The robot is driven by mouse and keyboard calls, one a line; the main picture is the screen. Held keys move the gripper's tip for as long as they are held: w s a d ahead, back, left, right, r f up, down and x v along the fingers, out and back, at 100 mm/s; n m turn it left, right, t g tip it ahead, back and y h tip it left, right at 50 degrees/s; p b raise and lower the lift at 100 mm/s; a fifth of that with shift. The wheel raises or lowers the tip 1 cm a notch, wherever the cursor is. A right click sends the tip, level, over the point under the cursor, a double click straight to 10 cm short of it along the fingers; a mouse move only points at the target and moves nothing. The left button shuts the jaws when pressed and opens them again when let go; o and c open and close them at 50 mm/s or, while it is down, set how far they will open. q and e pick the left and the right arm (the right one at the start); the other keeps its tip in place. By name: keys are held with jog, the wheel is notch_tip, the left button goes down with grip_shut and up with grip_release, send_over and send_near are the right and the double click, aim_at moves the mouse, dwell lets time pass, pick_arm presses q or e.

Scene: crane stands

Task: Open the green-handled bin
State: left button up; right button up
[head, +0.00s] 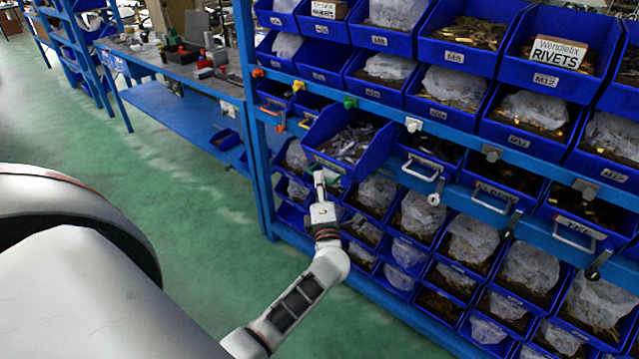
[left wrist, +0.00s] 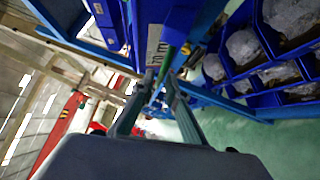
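The green-handled bin (head: 322,137) is a blue bin full of small metal parts, below a green clip (head: 350,102) on the rack. It sticks out from its row, further forward than the bins beside it. Its green handle (left wrist: 166,64) shows as a short green bar in the left wrist view and is mostly hidden by my gripper in the head view. My left gripper (head: 319,180) is at the bin's lower front; its fingers (left wrist: 160,82) converge at the handle and appear shut on it. My right gripper is not in view.
The blue rack (head: 258,185) holds several rows of bins. Bins to the right have white handles (head: 422,172); a yellow handle (head: 306,123) is to the left. A blue workbench (head: 185,75) stands at the back left. The green floor (head: 190,200) before the rack is clear.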

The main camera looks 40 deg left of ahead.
pick_arm(q)
jog(key=v, duration=1.2)
dwell(0.5)
